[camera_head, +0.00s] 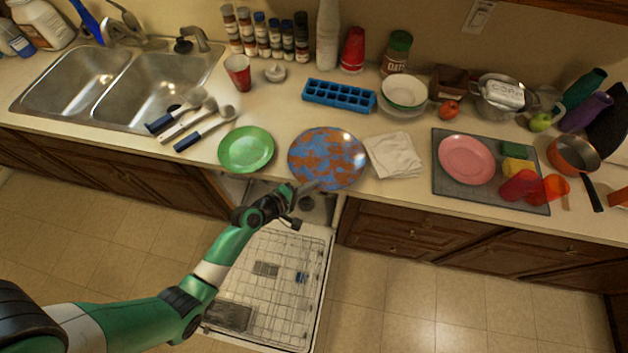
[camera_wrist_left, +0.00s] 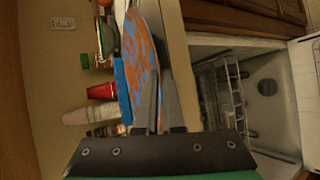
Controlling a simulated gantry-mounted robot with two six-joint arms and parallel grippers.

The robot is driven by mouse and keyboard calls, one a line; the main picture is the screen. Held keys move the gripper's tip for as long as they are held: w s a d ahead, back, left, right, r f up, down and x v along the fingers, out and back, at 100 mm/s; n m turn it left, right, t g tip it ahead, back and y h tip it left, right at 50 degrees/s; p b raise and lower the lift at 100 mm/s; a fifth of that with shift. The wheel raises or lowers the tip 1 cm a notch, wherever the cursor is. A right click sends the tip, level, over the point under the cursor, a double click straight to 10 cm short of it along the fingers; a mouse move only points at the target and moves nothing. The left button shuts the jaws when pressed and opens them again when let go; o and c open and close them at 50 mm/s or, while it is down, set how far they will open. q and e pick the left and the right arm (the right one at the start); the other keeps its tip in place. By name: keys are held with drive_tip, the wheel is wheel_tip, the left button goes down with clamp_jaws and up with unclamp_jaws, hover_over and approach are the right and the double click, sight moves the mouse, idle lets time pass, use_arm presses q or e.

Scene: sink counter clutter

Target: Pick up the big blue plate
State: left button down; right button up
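The big blue plate (camera_head: 327,158), mottled blue and orange-brown, lies at the counter's front edge in the head view, its near rim reaching over the edge. My left gripper (camera_head: 311,187) is at that near rim. In the left wrist view, the plate (camera_wrist_left: 138,55) shows nearly edge-on, with a sliver of it between the two grey fingers (camera_wrist_left: 159,100). The fingers are close together and look shut on the rim. My right gripper is in neither view.
A green plate (camera_head: 246,149) lies left of the blue plate and a white cloth (camera_head: 394,156) close on its right. A blue ice tray (camera_head: 339,95) is behind it. The open dishwasher's rack (camera_head: 270,275) is below my left arm.

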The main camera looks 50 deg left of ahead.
use_arm(q)
wheel_tip(320, 180, up, 3)
drive_tip(key=shift+r+p, duration=0.15)
drive_tip(key=shift+p, duration=0.5)
drive_tip(key=s+d+r+p, duration=0.5)
drive_tip(key=s+d+r, duration=0.35)
drive_tip(key=s, duration=0.35)
wheel_tip(320, 180, up, 6)
drive_tip(key=w+p, duration=0.2)
drive_tip(key=p, duration=0.4)
drive_tip(key=shift+d+r+p, duration=0.25)
drive_tip(key=shift+d+p, duration=0.05)
drive_tip(key=shift+d, duration=0.05)
drive_tip(key=shift+f, duration=0.1)
